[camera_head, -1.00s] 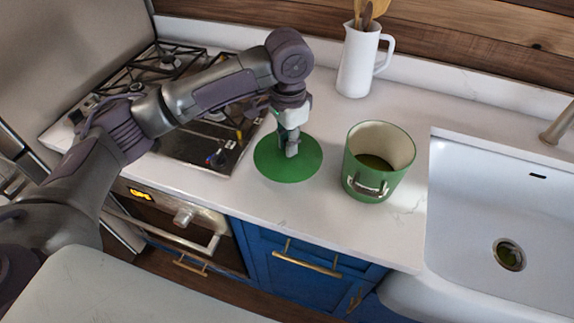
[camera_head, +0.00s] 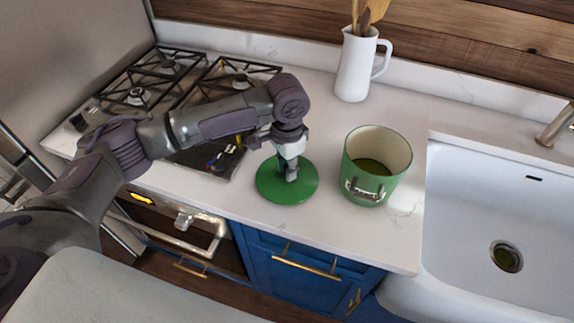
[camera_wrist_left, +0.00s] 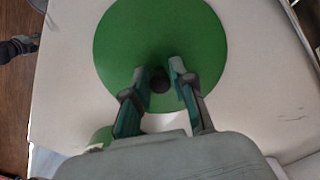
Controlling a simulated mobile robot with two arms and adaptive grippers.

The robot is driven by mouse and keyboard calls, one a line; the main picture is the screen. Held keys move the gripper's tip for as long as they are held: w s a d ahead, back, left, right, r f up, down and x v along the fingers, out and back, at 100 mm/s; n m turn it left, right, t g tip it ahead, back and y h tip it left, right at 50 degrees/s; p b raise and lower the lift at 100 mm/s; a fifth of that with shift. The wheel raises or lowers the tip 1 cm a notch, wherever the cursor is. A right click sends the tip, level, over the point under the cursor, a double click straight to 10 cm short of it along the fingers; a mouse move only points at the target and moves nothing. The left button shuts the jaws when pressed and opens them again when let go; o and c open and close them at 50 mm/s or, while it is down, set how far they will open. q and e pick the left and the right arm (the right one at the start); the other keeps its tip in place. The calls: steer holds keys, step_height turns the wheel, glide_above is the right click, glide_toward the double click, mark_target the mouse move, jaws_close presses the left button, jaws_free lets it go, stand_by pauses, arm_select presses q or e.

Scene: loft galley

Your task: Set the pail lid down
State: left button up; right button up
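The green round pail lid (camera_head: 267,189) is flat and level at the counter, left of the pail; I see no clear gap beneath it. My left gripper (camera_head: 289,172) points down over the lid. In the left wrist view its two fingers (camera_wrist_left: 159,72) close in on the lid's small dark knob (camera_wrist_left: 160,84), one on each side, over the green disc (camera_wrist_left: 125,40). The green pail (camera_head: 372,190) stands upright and open, with a cream inside, a green bottom and a handle at its front. My right gripper is out of view.
A gas stove (camera_head: 140,97) is on the left, behind my arm. A white pitcher (camera_head: 354,72) with wooden utensils stands at the back. A white sink (camera_head: 468,215) is on the right. The counter's front edge runs close before the lid.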

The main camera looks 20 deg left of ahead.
arm_select(q)
steer(key=shift+o, duration=0.9)
steer(key=shift+r, duration=0.1)
step_height(320, 180, up, 12)
steer(key=b, duration=0.2)
